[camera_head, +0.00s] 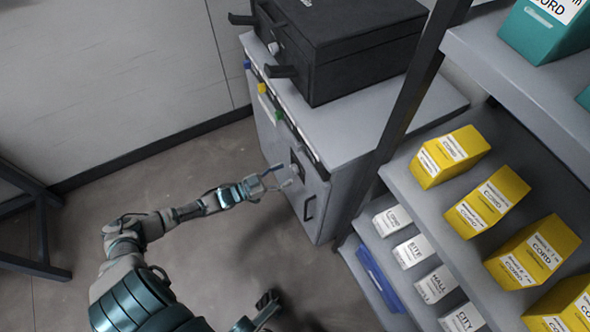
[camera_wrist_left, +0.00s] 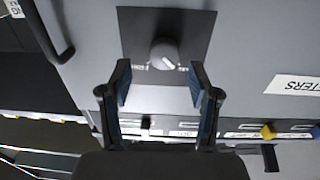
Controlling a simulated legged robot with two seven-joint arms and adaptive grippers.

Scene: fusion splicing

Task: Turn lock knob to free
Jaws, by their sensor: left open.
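The lock knob (camera_wrist_left: 165,54) is a round grey knob on a dark square plate (camera_wrist_left: 137,20) on the cabinet front, seen in the left wrist view. A light mark on it points toward the lower right. Small labels sit on both sides of it, too small to read surely. My left gripper (camera_wrist_left: 160,82) is open, its two blue-padded fingers below the knob in the picture, apart from it. In the head view my left gripper (camera_head: 287,177) is at the cabinet front, and the knob cannot be made out there. My right gripper (camera_head: 268,301) shows partly at the bottom; its jaws are unclear.
The grey cabinet (camera_head: 345,128) carries a black case (camera_head: 345,55) on top. A dark handle (camera_head: 309,208) sits beside the plate; it also shows in the wrist view (camera_wrist_left: 48,35). Shelves with yellow boxes (camera_head: 448,158) and white boxes (camera_head: 392,220) stand to the right.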

